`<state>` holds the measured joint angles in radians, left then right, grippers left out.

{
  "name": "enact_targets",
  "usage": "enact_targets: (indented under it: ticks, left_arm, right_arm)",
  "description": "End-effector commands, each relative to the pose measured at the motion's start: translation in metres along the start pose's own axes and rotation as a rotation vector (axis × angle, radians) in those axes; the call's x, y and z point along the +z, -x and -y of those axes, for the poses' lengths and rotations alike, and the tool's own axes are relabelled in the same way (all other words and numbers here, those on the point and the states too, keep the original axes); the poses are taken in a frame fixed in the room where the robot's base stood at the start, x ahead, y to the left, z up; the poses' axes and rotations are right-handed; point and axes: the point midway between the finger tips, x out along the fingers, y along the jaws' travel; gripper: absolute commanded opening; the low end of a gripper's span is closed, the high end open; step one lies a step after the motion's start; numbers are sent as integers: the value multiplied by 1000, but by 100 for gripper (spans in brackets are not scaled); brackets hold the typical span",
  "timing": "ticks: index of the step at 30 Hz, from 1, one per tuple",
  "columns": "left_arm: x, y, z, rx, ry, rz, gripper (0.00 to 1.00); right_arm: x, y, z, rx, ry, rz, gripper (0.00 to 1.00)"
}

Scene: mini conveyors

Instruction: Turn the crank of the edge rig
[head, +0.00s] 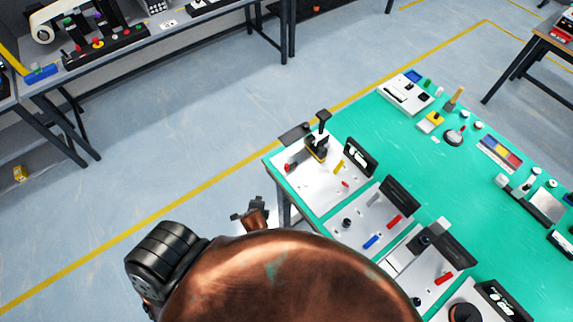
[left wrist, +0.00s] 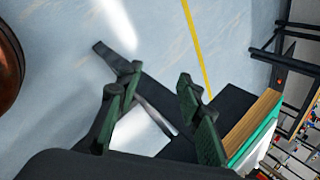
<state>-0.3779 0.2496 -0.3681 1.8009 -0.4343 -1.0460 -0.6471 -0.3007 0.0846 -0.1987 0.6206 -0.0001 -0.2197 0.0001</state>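My left gripper (head: 249,210) shows small and dark beyond my copper arm, just left of the green table's near-left corner. In the left wrist view its two green-padded fingers (left wrist: 155,112) are apart. A dark bar (left wrist: 158,95) with a pale grey rod (left wrist: 153,115) lies across the gap between them; it may be the crank, and I cannot tell whether a finger touches it. A dark plate (left wrist: 232,103) sits beside the table's wooden edge (left wrist: 250,124). I cannot clearly identify the edge rig in the head view, where my arm hides part of the front edge. My right gripper is not in view.
The green table (head: 385,150) carries white panels with levers and knobs along its near side. A black upright handle (head: 323,118) stands near its left corner. A dark table leg (head: 284,207) is close to my left gripper. Open floor (head: 190,150) lies to the left.

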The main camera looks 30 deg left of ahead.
Motion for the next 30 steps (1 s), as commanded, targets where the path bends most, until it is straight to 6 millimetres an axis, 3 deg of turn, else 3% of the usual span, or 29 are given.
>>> enact_targets:
  ticks: [1, 3, 9, 15, 20, 30]
  left_arm:
    - [-6, 10, 23, -62, -144, 11, 34]
    - [-15, 24, 49, -145, -359, 39, 34]
    - [-52, 71, 112, -386, -987, 184, 34]
    - [-82, 107, 141, -536, -1384, 336, 34]
    - [-89, 109, 150, -567, -1470, 379, 34]
    - [-94, 67, 179, -566, -1468, 377, 34]
  right_arm:
    - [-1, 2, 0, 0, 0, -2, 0]
    - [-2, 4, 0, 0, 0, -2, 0]
    - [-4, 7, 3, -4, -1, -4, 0]
    - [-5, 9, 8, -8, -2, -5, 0]
    - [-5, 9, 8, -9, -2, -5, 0]
    - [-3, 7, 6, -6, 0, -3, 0]
